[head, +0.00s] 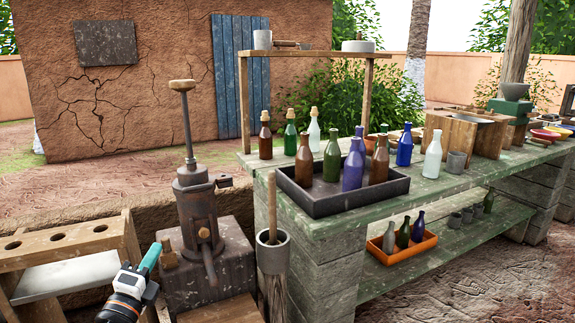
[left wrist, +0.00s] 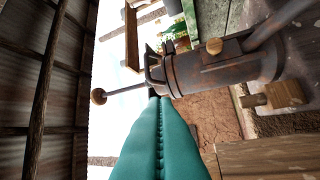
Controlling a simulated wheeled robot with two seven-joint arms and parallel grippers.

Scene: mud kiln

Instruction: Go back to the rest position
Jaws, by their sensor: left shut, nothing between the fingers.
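My left gripper (head: 149,258) shows at the lower left of the head view, with teal fingers pressed together and nothing between them. It is in front of and left of the rusty metal hand press (head: 198,210), which stands on a dark block. In the left wrist view the shut teal fingers (left wrist: 160,100) point up the picture, and the press (left wrist: 215,68) lies sideways just beyond and to their right. I cannot tell whether the fingertips touch it. My right gripper is not in either view.
A wooden rack with round holes (head: 60,238) stands at left. A stone post with a wooden pestle (head: 273,248) stands right of the press. The green bench (head: 440,190) holds a black tray of bottles (head: 340,201); an orange tray (head: 401,252) sits on its lower shelf.

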